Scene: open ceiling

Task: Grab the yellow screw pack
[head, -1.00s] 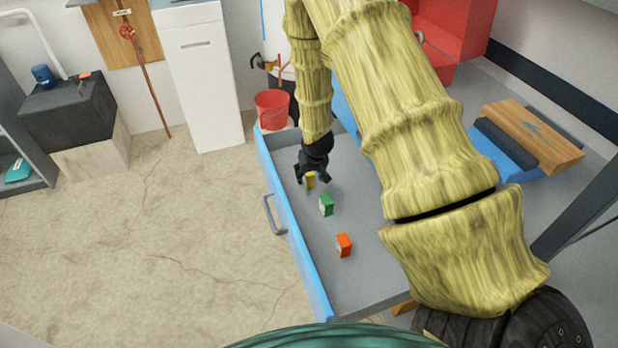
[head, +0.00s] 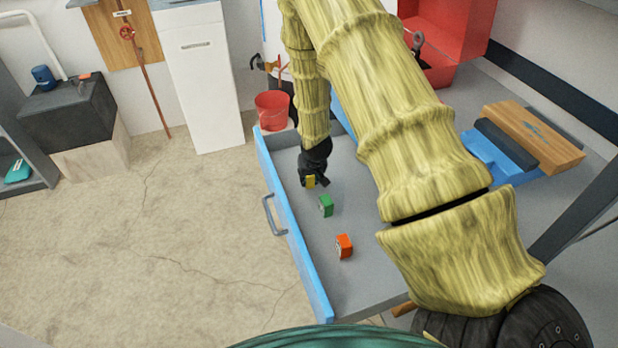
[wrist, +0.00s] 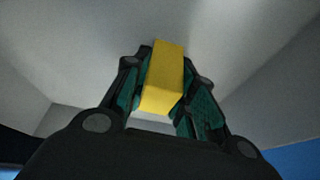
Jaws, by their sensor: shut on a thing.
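The yellow screw pack (head: 310,182) is a small box in the open blue-fronted drawer (head: 350,285), toward its far end. My gripper (head: 314,180) is down inside the drawer and shut on the pack. In the wrist view the yellow screw pack (wrist: 163,78) sits between the two fingers of my gripper (wrist: 160,85), with a finger against each side. The fingers hide part of the pack in the head view. I cannot tell whether the pack touches the drawer floor.
A green pack (head: 326,205) stands just nearer than the yellow one, and an orange pack (head: 344,246) is nearer still. The blue drawer front (head: 290,225) edges the left side. A red bucket (head: 272,110) stands past the drawer's far end.

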